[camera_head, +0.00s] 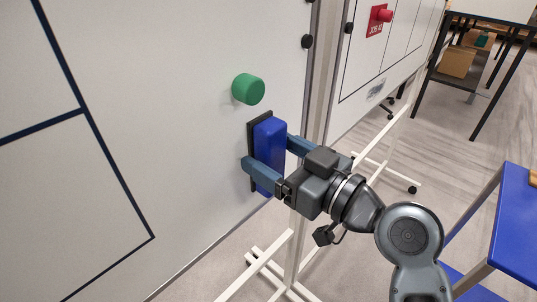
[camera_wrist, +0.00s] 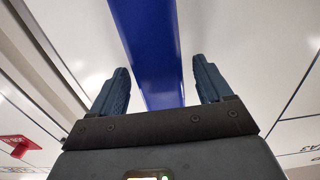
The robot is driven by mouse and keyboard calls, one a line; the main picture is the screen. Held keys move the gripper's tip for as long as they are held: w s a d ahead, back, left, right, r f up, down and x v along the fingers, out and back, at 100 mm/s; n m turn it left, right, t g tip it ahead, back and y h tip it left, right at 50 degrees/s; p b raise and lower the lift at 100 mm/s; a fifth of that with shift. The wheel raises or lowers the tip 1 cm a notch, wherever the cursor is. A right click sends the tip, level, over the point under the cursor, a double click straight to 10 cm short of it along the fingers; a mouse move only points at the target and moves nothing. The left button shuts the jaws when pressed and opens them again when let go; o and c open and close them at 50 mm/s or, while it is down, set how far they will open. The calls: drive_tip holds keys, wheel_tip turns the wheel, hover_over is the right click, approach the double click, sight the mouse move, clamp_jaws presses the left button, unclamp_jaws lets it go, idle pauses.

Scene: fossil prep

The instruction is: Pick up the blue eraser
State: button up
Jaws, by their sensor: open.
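The blue eraser (camera_head: 269,150) is a long block with a dark backing, set upright against the whiteboard (camera_head: 150,150). My gripper (camera_head: 275,155) is at the eraser with its jaws open. One finger is on each side of the blue block. In the wrist view the blue eraser (camera_wrist: 147,50) runs between my two fingers (camera_wrist: 163,82), with a visible gap on both sides. The eraser's near end is hidden behind my gripper in the wrist view.
A green round magnet (camera_head: 248,89) sits on the board just above the eraser. A second whiteboard with a red magnet (camera_head: 384,15) stands to the right. White stand legs (camera_head: 290,262) are below. A blue table (camera_head: 517,225) is at the right.

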drive_tip(key=c, duration=1)
drive_tip(key=shift+c, duration=0.2)
